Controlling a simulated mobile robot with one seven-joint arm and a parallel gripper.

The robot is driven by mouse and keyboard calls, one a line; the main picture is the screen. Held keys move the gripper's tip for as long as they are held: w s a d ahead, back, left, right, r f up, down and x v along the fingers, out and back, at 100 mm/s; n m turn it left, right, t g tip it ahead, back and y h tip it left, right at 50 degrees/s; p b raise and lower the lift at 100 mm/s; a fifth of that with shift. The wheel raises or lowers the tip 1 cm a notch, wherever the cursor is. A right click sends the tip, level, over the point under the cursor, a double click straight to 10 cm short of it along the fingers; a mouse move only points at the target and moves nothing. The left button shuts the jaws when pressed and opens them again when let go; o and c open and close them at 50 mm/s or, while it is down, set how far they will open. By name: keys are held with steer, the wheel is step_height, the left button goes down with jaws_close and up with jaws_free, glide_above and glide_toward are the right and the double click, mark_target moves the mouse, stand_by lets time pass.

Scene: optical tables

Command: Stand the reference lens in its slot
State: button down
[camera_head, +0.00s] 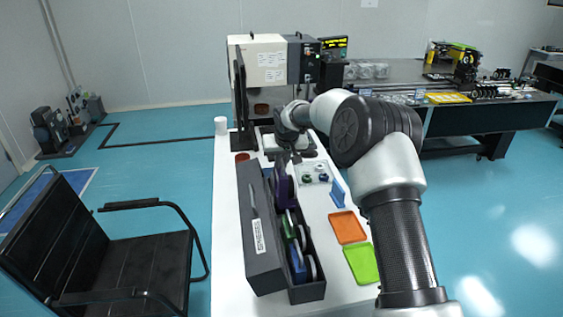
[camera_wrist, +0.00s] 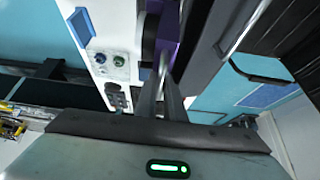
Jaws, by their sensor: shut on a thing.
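A long dark grey case (camera_head: 312,291) stands open on the white table, with slots in a row. A purple plate-like piece (camera_head: 281,187) stands upright at its far end; I cannot tell whether it rests in a slot. Green (camera_head: 289,226) and blue (camera_head: 297,262) framed pieces with pale round discs stand nearer. My gripper (camera_head: 293,158) is just above the purple piece. In the wrist view, my gripper (camera_wrist: 163,88) has its fingers close together on the purple piece (camera_wrist: 167,38). The fingers hide its lower part, and which piece is the reference lens is not plain.
A boxy instrument (camera_head: 264,60) stands behind. A black chair (camera_head: 130,250) is at the left.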

mark_target(282, 191)
steer(key=shift+f+b, duration=1.9)
steer(key=shift+f, duration=2)
steer(key=shift+f+b, duration=1.45)
steer(key=shift+f, duration=0.4)
steer(key=shift+f+b, duration=0.35)
steer(key=shift+f, duration=0.05)
steer(key=c, duration=1.1)
jaws_free()
steer(key=shift+f, duration=0.15)
steer(key=shift+o, duration=0.6)
steer(key=shift+r+p, duration=2.15)
steer(key=shift+r, duration=2.45)
